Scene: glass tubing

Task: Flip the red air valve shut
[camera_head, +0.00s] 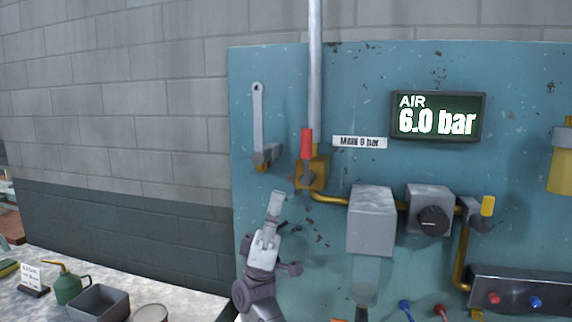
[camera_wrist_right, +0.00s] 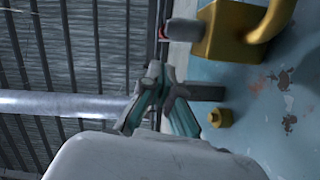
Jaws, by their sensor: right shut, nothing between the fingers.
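The red air valve handle (camera_head: 306,143) stands upright, in line with the vertical pipe, on a brass valve body (camera_head: 318,172) on the blue board. My right gripper (camera_head: 277,196) is shut and empty, below and left of the valve, with its fingers pointing up. In the head view it appears apart from the red handle; how far it is from the board is hard to tell. In the right wrist view the gripper (camera_wrist_right: 164,100) shows near the brass body (camera_wrist_right: 228,32). The handle is not clearly visible there. My left gripper is not in view.
A display (camera_head: 437,116) reads AIR 6.0 bar. A wrench (camera_head: 258,120) hangs left of the valve. A grey box (camera_head: 371,220), a black-knobbed unit (camera_head: 431,205) and a yellow handle (camera_head: 488,206) lie to the right. A bench (camera_head: 190,300) with a green oil can (camera_head: 69,289) is at lower left.

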